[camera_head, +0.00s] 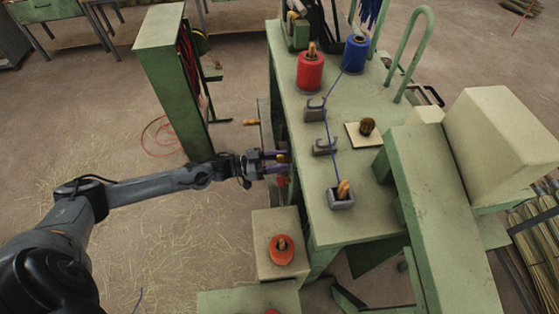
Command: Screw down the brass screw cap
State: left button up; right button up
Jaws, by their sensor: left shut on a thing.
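My left gripper (276,162) reaches in from the left to the near side of the green machine table. It is shut on a small brass-coloured piece, the brass screw cap (283,158), which shows between the fingertips. The fingers hide much of it, so I cannot tell how its thread sits. My right gripper is not in view.
The green table (350,95) carries a red spool (310,71), a blue spool (355,53) with blue line, and grey guides (324,146). A green cabinet (172,80) stands left. A box with an orange knob (281,250) stands below the gripper.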

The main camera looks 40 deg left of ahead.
pick_arm(q)
jog(key=m+b, duration=0.1)
jog(key=m, duration=0.3)
jog(key=shift+f+m, duration=0.1)
jog(key=shift+m, duration=0.3)
jog(key=m+b, duration=0.1)
jog(key=m, duration=0.3)
jog(key=m+b, duration=0.1)
jog(key=m, duration=0.3)
jog(key=shift+b, duration=0.4)
jog(key=m+b, duration=0.2)
jog(key=m, duration=0.2)
jog(key=shift+m, duration=0.3)
jog(key=m+b, duration=0.2)
jog(key=m, duration=0.1)
jog(key=shift+m, duration=0.4)
jog(key=m+b, duration=0.3)
jog(key=m, duration=0.1)
jog(key=shift+f+b, duration=0.1)
jog(key=shift+b, duration=0.2)
jog(key=m+b, duration=0.5)
jog(key=m, duration=0.1)
jog(key=shift+r+m+b, duration=0.2)
jog(key=shift+m+b, duration=0.5)
jog(key=shift+m, duration=0.1)
